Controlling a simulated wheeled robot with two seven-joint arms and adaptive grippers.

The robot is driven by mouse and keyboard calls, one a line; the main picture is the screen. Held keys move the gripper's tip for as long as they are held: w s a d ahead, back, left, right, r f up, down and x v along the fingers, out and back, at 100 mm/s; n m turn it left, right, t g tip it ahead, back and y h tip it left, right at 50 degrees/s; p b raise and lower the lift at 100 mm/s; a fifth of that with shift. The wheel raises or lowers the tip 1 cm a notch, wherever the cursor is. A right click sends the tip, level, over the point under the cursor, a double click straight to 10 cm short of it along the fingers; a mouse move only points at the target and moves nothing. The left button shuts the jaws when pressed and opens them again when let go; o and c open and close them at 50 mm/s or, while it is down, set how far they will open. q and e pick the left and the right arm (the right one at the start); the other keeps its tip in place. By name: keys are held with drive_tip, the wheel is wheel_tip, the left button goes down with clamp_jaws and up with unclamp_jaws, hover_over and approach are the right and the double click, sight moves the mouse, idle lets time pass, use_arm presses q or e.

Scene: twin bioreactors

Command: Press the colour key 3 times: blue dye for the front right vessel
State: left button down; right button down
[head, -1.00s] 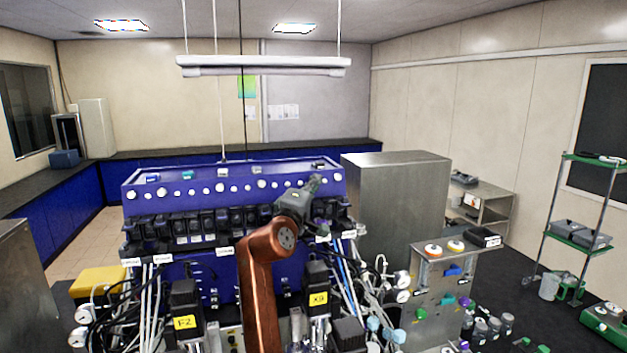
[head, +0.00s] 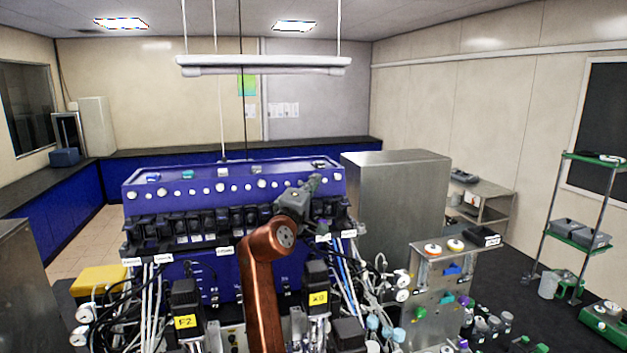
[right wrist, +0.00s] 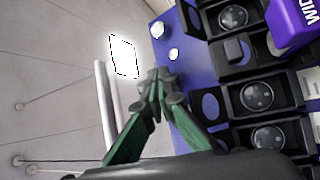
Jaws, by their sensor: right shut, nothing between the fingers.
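The blue bioreactor console (head: 215,192) stands in front of me, with a row of white round knobs and several small coloured keys along its sloping top. A blue key (head: 153,177) and a teal key (head: 188,174) are at its left. I cannot tell which is the dye key. My right gripper (head: 313,183) is over the console's right end. In the right wrist view its green fingers (right wrist: 158,84) are together and empty, with the blue panel and white knobs beyond; I cannot tell whether they touch it. The front right vessel is hidden behind my right arm and equipment. My left gripper is out of view.
Black motor units with yellow tags (head: 185,321) and (head: 318,297) stand in front, among tubes and cables. A steel cabinet (head: 400,195) is right of the console. A steel panel with valves (head: 440,285) stands at the right front.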

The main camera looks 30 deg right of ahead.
drive_tip(key=shift+w+d+f, duration=0.1)
drive_tip(key=shift+w+f, duration=0.05)
drive_tip(key=shift+w, duration=0.2)
idle(0.4)
drive_tip(key=shift+s, duration=0.1)
drive_tip(key=shift+s+a+r, duration=0.15)
drive_tip(key=shift+s, duration=0.3)
drive_tip(key=shift+s+a+r, duration=0.15)
drive_tip(key=shift+s, duration=0.3)
drive_tip(key=shift+p, duration=0.3)
drive_tip(key=s, duration=0.1)
drive_tip(key=s+r, duration=0.1)
drive_tip(key=s, duration=0.1)
drive_tip(key=s+a, duration=0.1)
drive_tip(key=shift+s+r+p, duration=0.15)
drive_tip(key=shift+s+p, duration=0.15)
drive_tip(key=shift+s, duration=0.05)
drive_tip(key=shift+w, duration=0.15)
drive_tip(key=shift+w+d+f+p, duration=0.2)
drive_tip(key=shift+w+p, duration=0.1)
drive_tip(key=shift+w, duration=0.35)
drive_tip(key=shift+w+d+f+p, duration=0.15)
drive_tip(key=shift+w+p, duration=0.1)
drive_tip(key=shift+w, duration=0.5)
